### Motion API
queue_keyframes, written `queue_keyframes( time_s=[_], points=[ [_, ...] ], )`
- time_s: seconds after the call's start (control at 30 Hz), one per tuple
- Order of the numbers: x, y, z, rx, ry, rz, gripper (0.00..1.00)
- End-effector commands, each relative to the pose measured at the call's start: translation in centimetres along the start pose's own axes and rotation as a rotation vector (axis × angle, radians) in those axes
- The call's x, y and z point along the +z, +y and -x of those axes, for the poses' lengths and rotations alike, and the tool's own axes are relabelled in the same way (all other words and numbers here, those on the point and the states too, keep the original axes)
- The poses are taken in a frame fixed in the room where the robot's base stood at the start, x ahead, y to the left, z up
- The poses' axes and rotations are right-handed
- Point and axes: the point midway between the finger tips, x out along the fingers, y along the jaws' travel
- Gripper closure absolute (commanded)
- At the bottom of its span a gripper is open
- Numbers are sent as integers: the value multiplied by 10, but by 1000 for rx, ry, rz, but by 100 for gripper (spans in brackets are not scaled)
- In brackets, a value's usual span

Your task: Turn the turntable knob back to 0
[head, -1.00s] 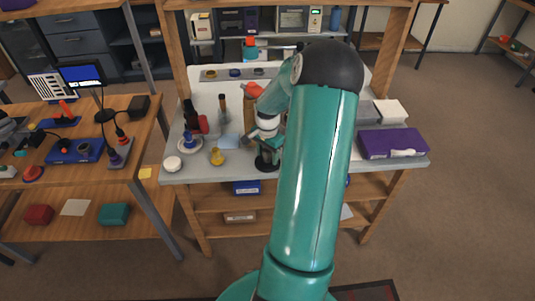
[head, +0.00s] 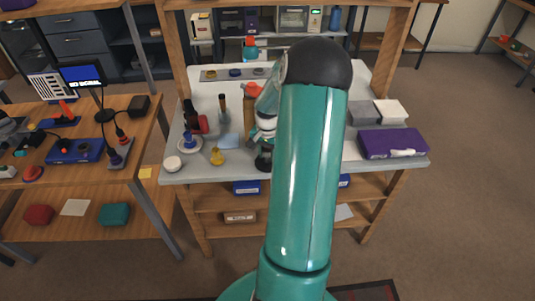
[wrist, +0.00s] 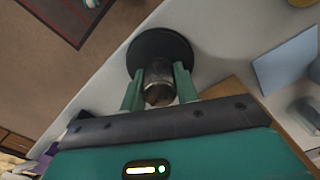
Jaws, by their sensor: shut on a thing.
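A short metal knob-like cylinder (wrist: 158,76) with a brownish end stands between my fingers in the wrist view. It stands in front of a round black disc (wrist: 160,46), which I take to be the turntable. My gripper (wrist: 160,84) is shut on the cylinder, one green finger on each side. In the head view the black base (head: 263,161) shows near the front edge of the bench, partly behind my arm. My gripper is just above it there, small and largely hidden. I cannot read any scale or 0 mark.
A yellow piece (head: 217,157), a blue piece on a white dish (head: 189,144) and a white round lid (head: 173,163) stand left of the disc. A purple box (head: 393,144) lies at the right end of the bench. A blue-grey sheet (wrist: 287,62) lies nearby.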

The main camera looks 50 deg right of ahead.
Motion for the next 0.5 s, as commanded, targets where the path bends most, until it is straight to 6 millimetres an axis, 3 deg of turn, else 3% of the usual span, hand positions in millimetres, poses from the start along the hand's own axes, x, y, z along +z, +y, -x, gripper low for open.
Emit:
queue_keyframes(
  time_s=[0.5],
  points=[
    [0, -1, 1, 0, 1, 490, 92]
  ],
)
